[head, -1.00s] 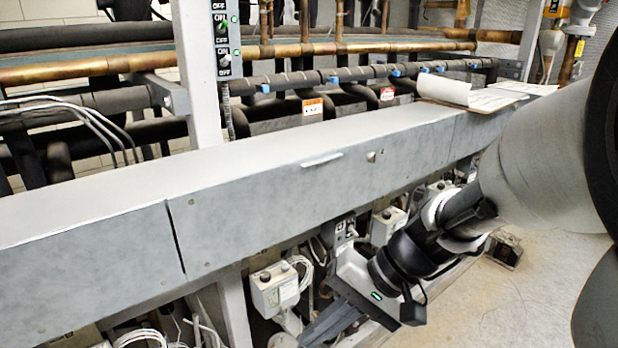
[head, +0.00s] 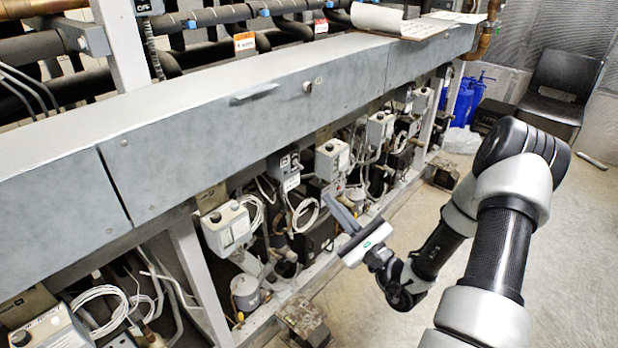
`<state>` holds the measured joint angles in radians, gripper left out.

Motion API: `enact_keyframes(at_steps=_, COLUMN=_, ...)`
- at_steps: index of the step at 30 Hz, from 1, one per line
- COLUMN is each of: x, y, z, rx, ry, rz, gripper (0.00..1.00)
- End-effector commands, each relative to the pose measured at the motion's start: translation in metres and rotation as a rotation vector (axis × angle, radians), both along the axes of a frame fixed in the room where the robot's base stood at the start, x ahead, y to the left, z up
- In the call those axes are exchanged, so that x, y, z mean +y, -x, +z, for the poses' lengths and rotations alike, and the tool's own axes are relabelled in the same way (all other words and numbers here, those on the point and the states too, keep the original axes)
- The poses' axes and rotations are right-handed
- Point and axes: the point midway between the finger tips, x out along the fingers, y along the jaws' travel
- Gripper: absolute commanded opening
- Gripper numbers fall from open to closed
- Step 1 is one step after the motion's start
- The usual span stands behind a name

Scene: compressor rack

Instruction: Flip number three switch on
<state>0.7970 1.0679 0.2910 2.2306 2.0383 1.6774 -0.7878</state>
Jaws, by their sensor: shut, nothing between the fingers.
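The bottom end of a switch panel (head: 149,8) shows on the grey post at the top left, with part of an OFF label. The rest of the panel is cut off by the picture's top edge. I cannot tell which switch is number three. My gripper (head: 329,200) is shut and empty. It is in front of the lower rack, well below and to the right of the panel, with its fingers pointing up and left toward the control boxes.
A long grey cover (head: 210,110) runs across the rack, with a clipboard (head: 405,24) on its far part. Control boxes (head: 227,228) and loose cables lie below it. A black chair (head: 558,85) and blue jugs (head: 465,100) stand at the back right. Floor at right is open.

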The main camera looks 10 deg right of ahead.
Motion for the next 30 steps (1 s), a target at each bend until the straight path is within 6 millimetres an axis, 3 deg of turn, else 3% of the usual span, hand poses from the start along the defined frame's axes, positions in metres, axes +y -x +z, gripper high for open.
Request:
enact_keyframes(at_steps=8, x=0.005, y=-0.008, z=0.002, rx=0.0, ry=0.003, rz=0.005, gripper=0.0)
enact_keyframes(at_steps=21, x=0.035, y=-0.073, z=0.022, rx=-0.002, ry=0.002, rz=0.006, gripper=0.0)
enact_keyframes(at_steps=30, x=0.041, y=-0.088, z=0.026, rx=0.002, ry=0.001, rz=0.004, gripper=0.0)
